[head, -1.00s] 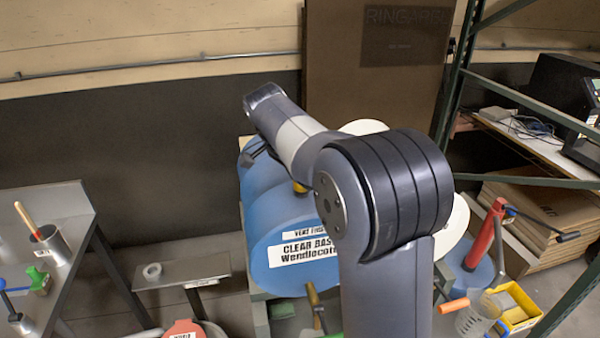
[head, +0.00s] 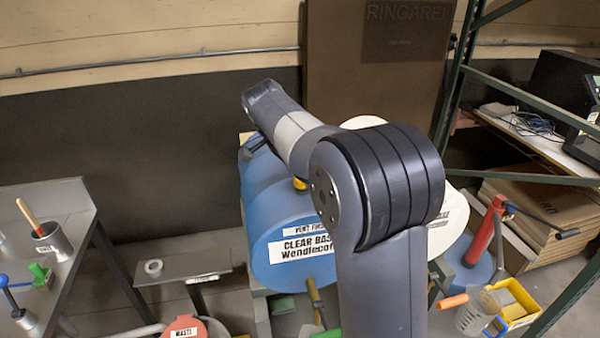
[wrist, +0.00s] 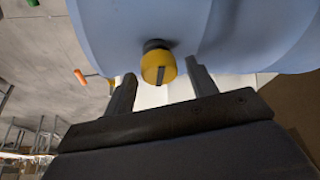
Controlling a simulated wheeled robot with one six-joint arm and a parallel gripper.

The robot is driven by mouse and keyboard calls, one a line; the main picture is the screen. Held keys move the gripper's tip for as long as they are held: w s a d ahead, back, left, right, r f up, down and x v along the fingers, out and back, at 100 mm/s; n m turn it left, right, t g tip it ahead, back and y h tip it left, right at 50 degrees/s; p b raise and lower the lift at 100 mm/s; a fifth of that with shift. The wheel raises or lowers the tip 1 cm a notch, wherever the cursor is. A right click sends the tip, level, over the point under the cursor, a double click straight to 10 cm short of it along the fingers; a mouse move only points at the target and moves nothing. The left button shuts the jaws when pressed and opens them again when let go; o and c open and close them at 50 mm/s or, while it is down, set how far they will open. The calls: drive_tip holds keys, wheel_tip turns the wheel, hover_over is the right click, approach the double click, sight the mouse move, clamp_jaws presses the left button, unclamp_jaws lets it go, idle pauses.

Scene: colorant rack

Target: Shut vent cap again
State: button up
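The yellow vent cap (wrist: 158,68) sits on a dark neck on the blue drum (wrist: 120,25) in the wrist view. A small part of the yellow cap (head: 300,184) also shows in the head view, on top of the blue drum (head: 262,195) beside my arm. My gripper (wrist: 161,82) is open, with one finger on each side of the cap and visible gaps to it. Whether the fingers reach down to the cap's level is hard to tell. In the head view my arm hides the gripper's fingers and part of the drum.
The drum's labels face front. A grey bench (head: 45,215) with a brush in a cup stands at left, and a small shelf (head: 185,265) holds a white ring. A red pump (head: 485,232) and a yellow bin (head: 520,302) stand at right. A green rack post (head: 460,75) rises behind.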

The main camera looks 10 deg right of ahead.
drive_tip(key=shift+o, duration=0.3)
drive_tip(key=v, duration=1)
drive_tip(key=shift+r, duration=0.4)
drive_tip(key=shift+a, duration=0.1)
drive_tip(key=x, duration=1.1)
drive_tip(key=shift+s, duration=0.1)
drive_tip(key=shift+a, duration=0.1)
drive_tip(key=shift+r, duration=0.15)
